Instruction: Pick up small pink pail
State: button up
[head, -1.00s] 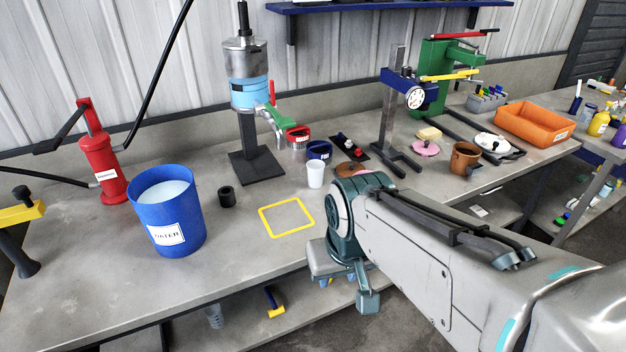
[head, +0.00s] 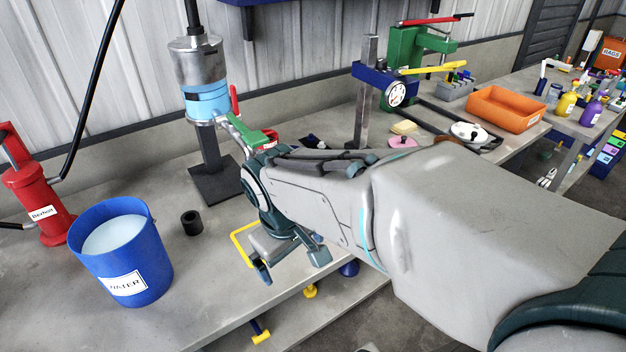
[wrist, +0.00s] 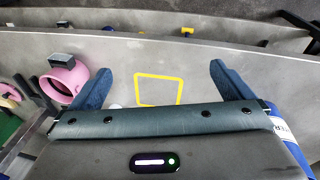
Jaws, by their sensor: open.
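A small pink pail (wrist: 68,80) shows at the left of the wrist view, with its round opening visible and a dark grey block-like part at its upper edge. In the head view I cannot make out this pail; my arm covers that part of the bench. My gripper (head: 290,263) is open and empty above the bench, near the yellow square outline. In the wrist view my gripper (wrist: 162,85) has its two blue fingers wide apart, with the yellow outline (wrist: 160,77) between them.
A blue water bucket (head: 125,265) and a black ring (head: 191,223) stand left of my gripper. The dispenser column (head: 210,150) stands behind it. A pink disc (head: 402,142), a gauge press (head: 397,94) and an orange tray (head: 505,108) are farther right. Bare bench (head: 205,285) lies in front.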

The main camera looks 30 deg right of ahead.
jog(key=w+d+f+n+h+b, duration=0.4)
jog(key=w+d+n+h, duration=0.3)
jog(key=w+n, duration=0.15)
jog(key=w+d+f+n+h+b, duration=0.4)
jog(key=w+d+f+n+h, duration=0.15)
jog(key=w+d+n, duration=0.3)
jog(key=shift+m+g+h, duration=0.25)
jog(key=shift+m+g, duration=0.05)
jog(key=x, duration=0.6)
jog(key=shift+w+d+r, duration=0.15)
jog(key=shift+w+d, duration=0.2)
jog(key=shift+d, duration=0.05)
jog(key=shift+w+x, duration=0.1)
jog(key=shift+x, duration=1.25)
jog(key=shift+w+x, duration=0.15)
jog(key=shift+x, duration=1.15)
jog(key=shift+r, duration=0.2)
jog(key=c, duration=1)
